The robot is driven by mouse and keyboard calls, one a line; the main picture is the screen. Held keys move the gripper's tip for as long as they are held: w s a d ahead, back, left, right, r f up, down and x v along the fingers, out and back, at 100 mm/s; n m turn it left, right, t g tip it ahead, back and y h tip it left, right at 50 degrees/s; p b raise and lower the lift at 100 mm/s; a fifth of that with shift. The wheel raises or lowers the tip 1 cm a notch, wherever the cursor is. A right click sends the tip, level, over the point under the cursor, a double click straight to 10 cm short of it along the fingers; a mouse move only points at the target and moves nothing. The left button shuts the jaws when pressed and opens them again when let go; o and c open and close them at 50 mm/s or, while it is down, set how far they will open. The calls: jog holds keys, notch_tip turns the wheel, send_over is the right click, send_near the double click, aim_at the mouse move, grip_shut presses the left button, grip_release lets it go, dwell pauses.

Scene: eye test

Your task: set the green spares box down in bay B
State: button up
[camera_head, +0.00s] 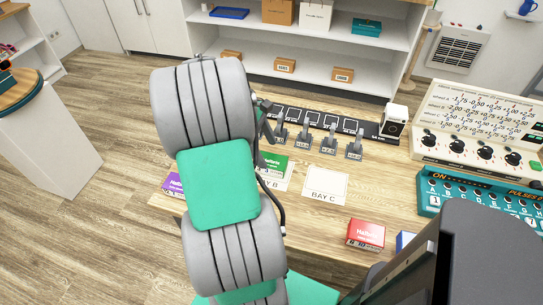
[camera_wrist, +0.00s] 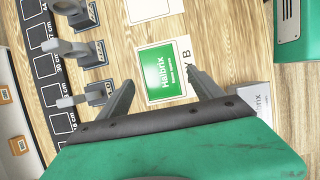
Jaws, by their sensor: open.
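The green spares box (camera_wrist: 160,72) with white lettering lies on the white bay B card (camera_wrist: 142,95), inside its border as far as I can see. In the head view, the green box (camera_head: 279,164) and the bay B card (camera_head: 277,185) are partly hidden behind my arm. My gripper (camera_wrist: 160,80) is open, its two fingers apart, one on either side of the box in the wrist view. No contact shows between the fingers and the box. I cannot tell the fingertips' height over it.
The empty bay C card (camera_head: 325,185) lies to the right. A purple box (camera_head: 174,185), red box (camera_head: 366,234) and blue-and-white box (camera_head: 404,241) are on the table. Several grey lever clamps (camera_head: 329,143) and a black strip (camera_head: 300,116) stand behind. Consoles (camera_head: 480,125) occupy the right.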

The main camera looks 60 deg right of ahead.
jog(key=p+v, duration=0.2)
jog(key=v, duration=0.5)
jog(key=w+a+r+t+h, duration=0.2)
jog(key=w+a, duration=0.6)
jog(key=a, duration=0.1)
jog(key=w+a+f+t+y, duration=0.1)
jog(key=a+t, duration=0.1)
jog(key=a, duration=1.2)
jog(key=w+a+f+m+t+y, duration=0.1)
jog(key=a+t, duration=0.2)
jog(key=a, duration=1.1)
jog(key=shift+m+y, duration=0.3)
